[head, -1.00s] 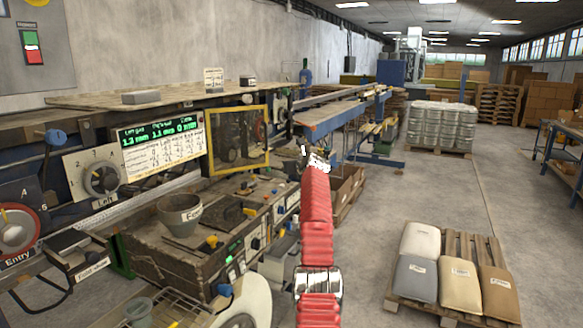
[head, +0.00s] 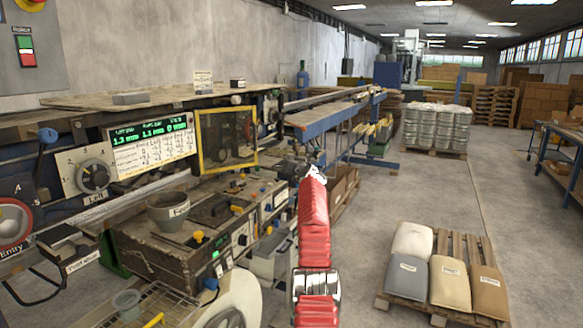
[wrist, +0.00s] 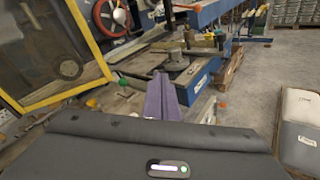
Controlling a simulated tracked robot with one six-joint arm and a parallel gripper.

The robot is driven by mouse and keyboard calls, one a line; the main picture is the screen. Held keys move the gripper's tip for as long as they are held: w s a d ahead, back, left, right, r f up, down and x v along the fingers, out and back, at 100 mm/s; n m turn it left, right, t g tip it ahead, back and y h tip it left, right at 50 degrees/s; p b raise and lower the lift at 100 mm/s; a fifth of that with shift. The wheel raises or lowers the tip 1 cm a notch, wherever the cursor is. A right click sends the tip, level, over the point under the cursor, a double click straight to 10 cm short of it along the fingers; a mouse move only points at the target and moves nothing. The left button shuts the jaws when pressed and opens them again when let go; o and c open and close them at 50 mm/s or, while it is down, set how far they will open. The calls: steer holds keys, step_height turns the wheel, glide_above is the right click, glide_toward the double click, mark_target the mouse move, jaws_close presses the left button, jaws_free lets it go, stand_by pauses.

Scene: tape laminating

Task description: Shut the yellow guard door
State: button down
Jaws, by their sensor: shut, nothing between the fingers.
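The yellow guard door (head: 203,142) is a yellow frame around a see-through pane. In the head view it stands open, swung out from the machine front beside the lit panel. In the wrist view its yellow frame (wrist: 62,96) fills the left side, close by. My gripper (head: 312,170) is to the right of the door in the head view, apart from it and somewhat lower. In the wrist view the purple fingers (wrist: 160,92) are together and empty, to the right of the frame's lower corner. The door's hinges cannot be made out.
The machine's lower bench holds a grey pot (head: 168,212) and several knobs below the door. A blue-framed conveyor (head: 325,122) runs back behind my gripper. A pallet with sacks (head: 408,272) lies on the floor at right. The floor between is clear.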

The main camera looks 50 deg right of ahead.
steer(key=w+a+f+m, duration=0.2)
steer(key=w+m, duration=0.2)
steer(key=m, duration=0.4)
steer(key=s+a+r+m+g+h, duration=0.2)
steer(key=s+a+m+g+h, duration=0.15)
steer(key=s+m, duration=0.3)
steer(key=s+a+f+m+g+y, duration=0.2)
steer(key=s+a+m, duration=0.1)
steer(key=a, duration=0.7)
steer(key=s+a+f+m+g+y, duration=0.2)
steer(key=s+a+m, duration=0.15)
steer(key=a, duration=0.65)
steer(key=s+a+f+m+g+y, duration=0.1)
steer(key=s+a+f+m, duration=0.15)
steer(key=a, duration=0.75)
steer(key=s+a+y, duration=0.2)
steer(key=s+a, duration=0.6)
steer(key=a, duration=0.6)
steer(key=s+a+f+y, duration=0.1)
steer(key=s+a+y, duration=0.2)
steer(key=s+a, duration=0.6)
steer(key=s+a+t+y, duration=0.1)
steer(key=s+a+y, duration=0.2)
steer(key=s+a, duration=0.5)
steer(key=a, duration=1.2)
steer(key=shift+s+a+f, duration=0.25)
steer(key=shift+s+f, duration=0.05)
steer(key=shift+f, duration=0.1)
